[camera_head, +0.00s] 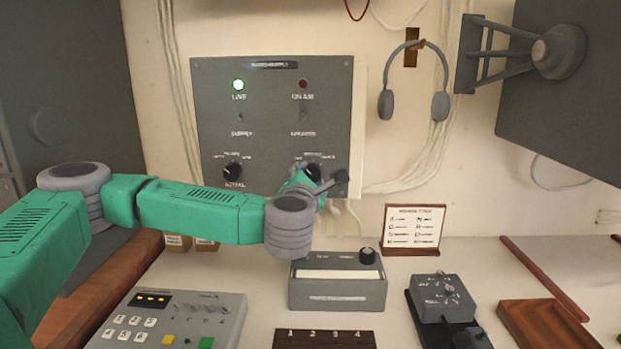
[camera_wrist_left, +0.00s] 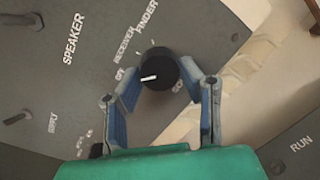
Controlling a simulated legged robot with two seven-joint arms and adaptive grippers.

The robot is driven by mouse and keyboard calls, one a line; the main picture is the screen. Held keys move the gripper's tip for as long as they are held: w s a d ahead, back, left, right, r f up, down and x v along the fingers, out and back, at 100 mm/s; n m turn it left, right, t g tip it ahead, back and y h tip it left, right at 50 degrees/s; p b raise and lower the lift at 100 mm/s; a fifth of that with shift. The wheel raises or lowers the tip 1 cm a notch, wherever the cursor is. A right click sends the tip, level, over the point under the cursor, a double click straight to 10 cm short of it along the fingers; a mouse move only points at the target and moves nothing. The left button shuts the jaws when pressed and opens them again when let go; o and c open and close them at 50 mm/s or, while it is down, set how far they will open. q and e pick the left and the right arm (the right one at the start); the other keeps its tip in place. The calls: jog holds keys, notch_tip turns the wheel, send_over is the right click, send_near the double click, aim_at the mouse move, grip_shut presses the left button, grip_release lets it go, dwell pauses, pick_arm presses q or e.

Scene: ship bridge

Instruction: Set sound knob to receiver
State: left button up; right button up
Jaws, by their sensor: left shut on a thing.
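The grey wall panel (camera_head: 275,130) has two black knobs along its bottom. My left gripper (camera_head: 322,184) is at the right-hand knob (camera_head: 312,170), which it partly covers. In the left wrist view this black knob (camera_wrist_left: 158,70) sits between the two blue fingers of my left gripper (camera_wrist_left: 160,82), shut on its sides. Its white pointer points left, near the small "OFF" label (camera_wrist_left: 120,74). The "RECEIVER" label (camera_wrist_left: 125,46) and the "FINDER" label (camera_wrist_left: 147,18) lie further round the dial. My right gripper is in neither view.
The left-hand knob (camera_head: 232,172) is on the same panel. A green lamp (camera_head: 238,84) is lit above it. Headphones (camera_head: 414,80) hang to the right. A grey box with a knob (camera_head: 338,285) and a keypad unit (camera_head: 170,320) stand on the desk below.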

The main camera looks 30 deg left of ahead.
pick_arm(q)
jog(key=shift+d+r, duration=0.1)
jog(key=shift+r+m+p, duration=0.2)
jog(key=shift+m+p, duration=0.6)
jog(key=m+p, duration=0.3)
jog(key=shift+g, duration=0.3)
jog(key=m+p, duration=0.2)
jog(key=shift+d+m, duration=0.1)
jog(key=shift+m, duration=0.3)
jog(key=shift+f+m+g+p, duration=0.3)
jog(key=shift+m+p, duration=0.2)
jog(key=shift+m, duration=0.1)
